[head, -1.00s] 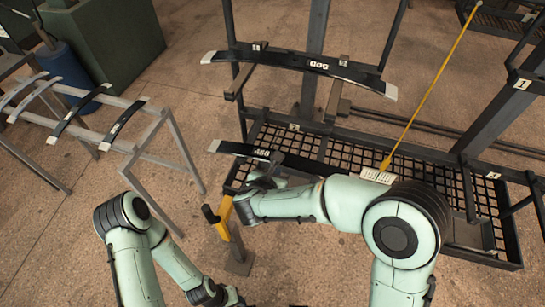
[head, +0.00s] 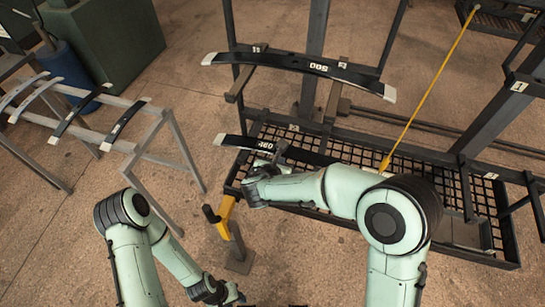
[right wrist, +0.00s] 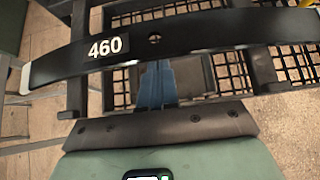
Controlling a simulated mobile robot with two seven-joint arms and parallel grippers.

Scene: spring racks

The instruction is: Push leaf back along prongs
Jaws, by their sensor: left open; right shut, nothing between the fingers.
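A black curved leaf marked 460 (head: 265,146) lies across the lower prongs of the rack, its pale left end sticking out past the rack. In the right wrist view the same leaf (right wrist: 200,38) spans the picture, with a hole near its middle. My right gripper (head: 270,160) is shut and empty at the near side of this leaf. In the right wrist view its blue fingers (right wrist: 156,82) reach up to the leaf's near edge; the leaf hides the tips, so I cannot tell contact. My left gripper (head: 232,295) is open, low at the bottom edge, far from the leaf.
A leaf marked 500 (head: 318,68) rests on the upper prongs. A mesh tray (head: 420,180) lies below the rack. A grey stand (head: 160,128) with several leaves is at left.

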